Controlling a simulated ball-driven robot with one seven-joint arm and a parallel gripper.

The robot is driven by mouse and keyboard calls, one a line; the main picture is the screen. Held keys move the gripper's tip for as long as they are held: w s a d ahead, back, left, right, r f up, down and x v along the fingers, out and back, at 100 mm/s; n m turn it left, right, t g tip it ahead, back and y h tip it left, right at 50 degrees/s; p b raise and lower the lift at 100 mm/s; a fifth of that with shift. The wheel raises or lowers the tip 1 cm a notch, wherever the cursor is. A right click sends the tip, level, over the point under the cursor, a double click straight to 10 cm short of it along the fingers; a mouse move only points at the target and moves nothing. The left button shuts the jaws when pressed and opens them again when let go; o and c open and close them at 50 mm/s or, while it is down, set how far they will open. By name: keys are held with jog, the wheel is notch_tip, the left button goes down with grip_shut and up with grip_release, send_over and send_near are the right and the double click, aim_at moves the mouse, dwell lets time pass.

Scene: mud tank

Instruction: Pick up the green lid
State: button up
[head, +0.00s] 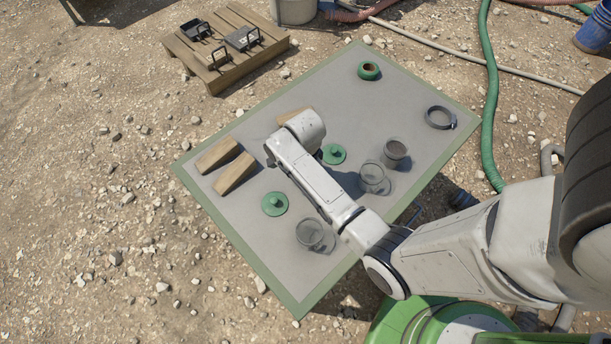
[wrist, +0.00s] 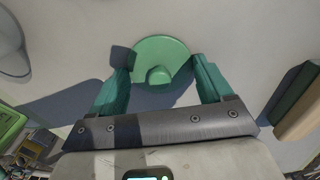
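My gripper (wrist: 160,62) appears empty, with a finger on either side of the lid in view. Contact cannot be told. In the head view, my arm hides the gripper.
Three glass jars (head: 315,234) stand toward my base. Wooden wedges (head: 236,174) lie at the far side. A green ring-shaped pot (head: 369,71) and dark ring (head: 440,117) lie at the right end. A pallet (head: 226,45) with tools is beyond the table.

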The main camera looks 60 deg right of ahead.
jog(key=c, duration=0.5)
jog(key=shift+o, duration=0.2)
jog(key=shift+r, duration=0.1)
